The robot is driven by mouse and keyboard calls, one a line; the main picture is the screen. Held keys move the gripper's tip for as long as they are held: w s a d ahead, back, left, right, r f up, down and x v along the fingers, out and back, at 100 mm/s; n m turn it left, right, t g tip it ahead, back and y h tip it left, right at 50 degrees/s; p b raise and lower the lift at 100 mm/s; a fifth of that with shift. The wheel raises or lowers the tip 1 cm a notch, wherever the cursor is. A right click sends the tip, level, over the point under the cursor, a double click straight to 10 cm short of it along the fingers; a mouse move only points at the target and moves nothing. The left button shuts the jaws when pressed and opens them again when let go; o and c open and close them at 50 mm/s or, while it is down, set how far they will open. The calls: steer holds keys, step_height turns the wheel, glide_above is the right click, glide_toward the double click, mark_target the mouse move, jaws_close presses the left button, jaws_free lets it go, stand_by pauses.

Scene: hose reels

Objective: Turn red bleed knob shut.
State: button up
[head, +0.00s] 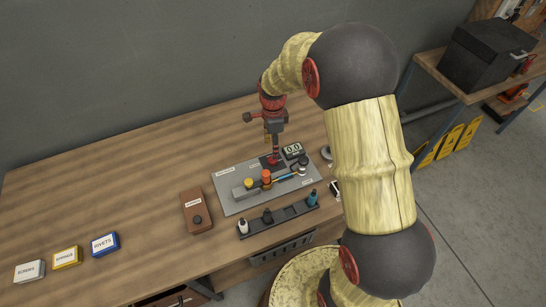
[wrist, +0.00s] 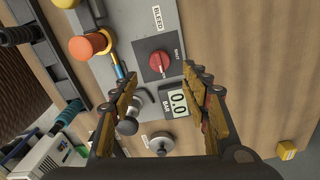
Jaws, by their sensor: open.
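The red bleed knob (wrist: 159,61) sits on a dark square plate on the grey panel (wrist: 140,22), beside the label BLEED, in the wrist view. A pale mark shows on the knob; its exact setting is hard to read. My gripper (wrist: 158,78) is open and empty, its yellow-padded fingers spread to either side below the knob in the picture. In the head view my gripper (head: 272,150) points down over the panel (head: 228,206) and largely hides the knob. The gauge (wrist: 174,103) reads 0.0 BAR and lies between the fingers in the wrist view.
An orange knob (wrist: 87,45) and a yellow knob (wrist: 67,3) stand on the panel. A rack (head: 285,220) with several bottles lies in front. A brown box (head: 197,211) stands left of the panel. Labelled boxes (head: 66,257) sit far left, with bare tabletop between.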

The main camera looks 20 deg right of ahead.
mark_target(272, 160)
step_height(272, 160, down, 7)
steer(key=shift+f+b, duration=0.2)
steer(key=shift+b, duration=0.3)
steer(key=shift+c, duration=0.2)
steer(key=c, duration=1.1)
